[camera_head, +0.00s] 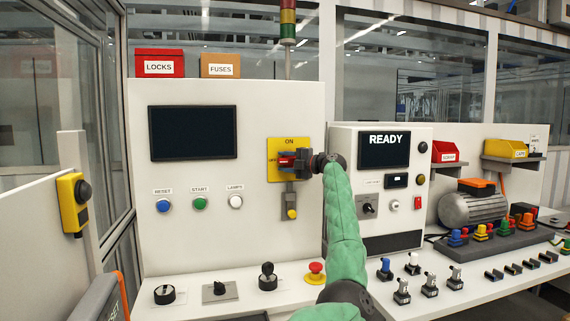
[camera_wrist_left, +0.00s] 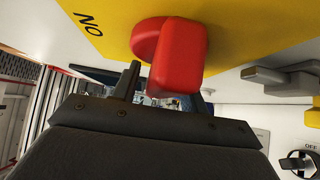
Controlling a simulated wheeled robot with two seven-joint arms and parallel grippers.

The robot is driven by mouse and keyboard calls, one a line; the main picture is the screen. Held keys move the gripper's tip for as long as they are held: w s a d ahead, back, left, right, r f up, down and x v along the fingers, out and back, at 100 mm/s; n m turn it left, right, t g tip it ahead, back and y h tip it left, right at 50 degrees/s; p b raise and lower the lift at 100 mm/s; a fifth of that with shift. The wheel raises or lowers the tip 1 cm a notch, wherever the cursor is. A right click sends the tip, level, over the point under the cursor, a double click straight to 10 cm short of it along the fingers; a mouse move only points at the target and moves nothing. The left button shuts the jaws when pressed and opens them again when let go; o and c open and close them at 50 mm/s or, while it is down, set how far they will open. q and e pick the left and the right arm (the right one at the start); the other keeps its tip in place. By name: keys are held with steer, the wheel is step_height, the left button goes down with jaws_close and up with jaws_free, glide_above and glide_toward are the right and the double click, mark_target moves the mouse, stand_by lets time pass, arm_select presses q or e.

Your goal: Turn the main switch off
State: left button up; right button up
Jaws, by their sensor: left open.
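The main switch is a yellow plate (camera_head: 274,147) marked ON at its top, with a red handle (camera_head: 286,161) at its middle. My left gripper (camera_head: 299,160) is at the right part of the plate, right by the handle, and hides part of it. In the left wrist view the red handle (camera_wrist_left: 178,58) stands out from the yellow plate (camera_wrist_left: 232,22) just ahead of the open fingers (camera_wrist_left: 163,92). One finger is apart from the handle on its left, and the other is partly hidden behind it. Contact cannot be told. My right gripper is not in view.
Below the plate hangs a grey part with a yellow knob (camera_head: 291,213). A dark screen (camera_head: 193,133) and several push buttons are to the left. A READY cabinet (camera_head: 341,235) stands close to the right of my arm. A red emergency button (camera_head: 316,268) is on the desk below.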

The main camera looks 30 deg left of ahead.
mark_target(291, 163)
arm_select(q)
steer(key=d, duration=0.2)
steer(key=d+b, duration=0.1)
steer(key=d, duration=0.1)
steer(key=shift+w+f, duration=0.2)
steer(key=d+b, duration=0.1)
steer(key=d, duration=0.2)
steer(key=shift+w, duration=0.1)
steer(key=shift+d+r, duration=0.1)
steer(key=shift+d, duration=0.15)
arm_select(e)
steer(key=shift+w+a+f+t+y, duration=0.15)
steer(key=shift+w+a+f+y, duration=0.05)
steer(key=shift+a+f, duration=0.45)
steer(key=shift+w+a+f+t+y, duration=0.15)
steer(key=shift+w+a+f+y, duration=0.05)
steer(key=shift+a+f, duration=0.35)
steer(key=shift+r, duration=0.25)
arm_select(q)
steer(key=shift+d, duration=0.1)
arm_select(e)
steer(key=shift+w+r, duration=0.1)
